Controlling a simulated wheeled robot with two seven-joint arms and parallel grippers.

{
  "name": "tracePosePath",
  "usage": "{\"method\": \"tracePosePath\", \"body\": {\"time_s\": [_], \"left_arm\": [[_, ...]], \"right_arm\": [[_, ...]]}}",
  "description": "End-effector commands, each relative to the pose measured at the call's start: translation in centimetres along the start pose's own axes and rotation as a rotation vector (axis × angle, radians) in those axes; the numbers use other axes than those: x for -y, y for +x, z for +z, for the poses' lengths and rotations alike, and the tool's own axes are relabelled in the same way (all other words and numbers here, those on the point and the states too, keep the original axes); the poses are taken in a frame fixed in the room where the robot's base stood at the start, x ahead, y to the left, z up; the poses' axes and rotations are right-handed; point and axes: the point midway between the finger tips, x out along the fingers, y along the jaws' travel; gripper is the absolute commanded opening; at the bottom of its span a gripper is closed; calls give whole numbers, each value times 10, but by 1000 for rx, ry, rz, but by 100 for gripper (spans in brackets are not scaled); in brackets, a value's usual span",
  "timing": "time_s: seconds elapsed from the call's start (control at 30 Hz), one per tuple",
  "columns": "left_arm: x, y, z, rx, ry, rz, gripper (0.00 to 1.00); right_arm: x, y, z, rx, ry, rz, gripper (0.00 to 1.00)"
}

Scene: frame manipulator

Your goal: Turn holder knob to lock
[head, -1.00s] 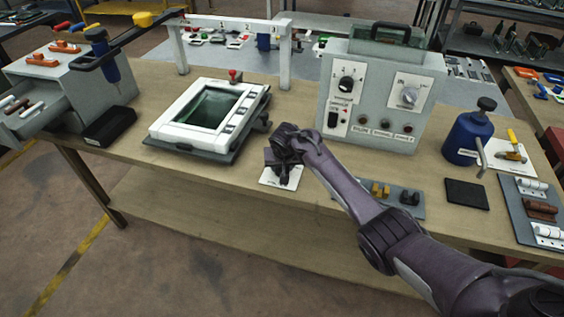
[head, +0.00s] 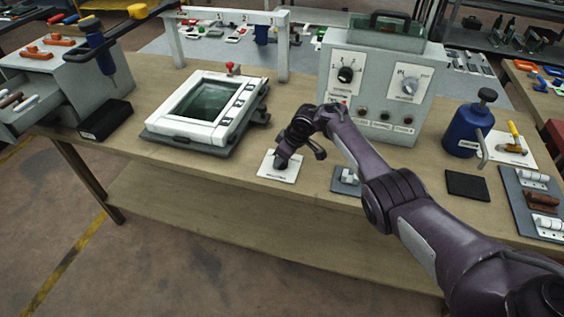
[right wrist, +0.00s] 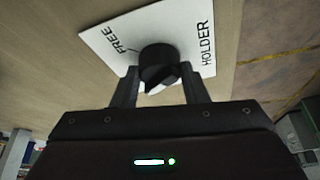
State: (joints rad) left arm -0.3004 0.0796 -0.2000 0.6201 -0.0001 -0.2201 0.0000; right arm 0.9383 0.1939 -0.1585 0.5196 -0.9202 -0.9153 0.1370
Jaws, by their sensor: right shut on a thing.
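The holder knob is a small black round knob (right wrist: 158,66) on a white plate (right wrist: 193,50) marked FREE and HOLDER. In the right wrist view it sits between the two fingers of my right gripper (right wrist: 160,84), which is shut on it. In the head view the plate (head: 290,175) lies on the bench near its front edge. My right gripper (head: 283,160) points down over it and largely hides the knob. The knob's pointer direction is hard to tell. The plate's lock marking is not readable. My left gripper is not in view.
A framed screen fixture (head: 208,108) stands left of the plate. A grey control box (head: 374,98) is behind, to the right. A small plate with fittings (head: 346,181) is close on the right, partly under my arm. A blue bottle (head: 467,130) stands further right.

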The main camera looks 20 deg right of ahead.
Motion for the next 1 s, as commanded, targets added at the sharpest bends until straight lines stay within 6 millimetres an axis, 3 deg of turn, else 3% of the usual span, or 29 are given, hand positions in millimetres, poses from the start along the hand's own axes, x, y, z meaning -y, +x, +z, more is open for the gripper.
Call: {"method": "tracePosePath", "body": {"time_s": [0.1, 0.4, 1.0], "left_arm": [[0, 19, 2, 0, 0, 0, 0], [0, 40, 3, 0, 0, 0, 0], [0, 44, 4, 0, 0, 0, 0]], "right_arm": [[-2, 5, 2, 0, -78, -32, 17], [-2, 3, 1, 1, -206, -86, 17], [-1, 0, 0, 2, -250, -104, 17]]}}
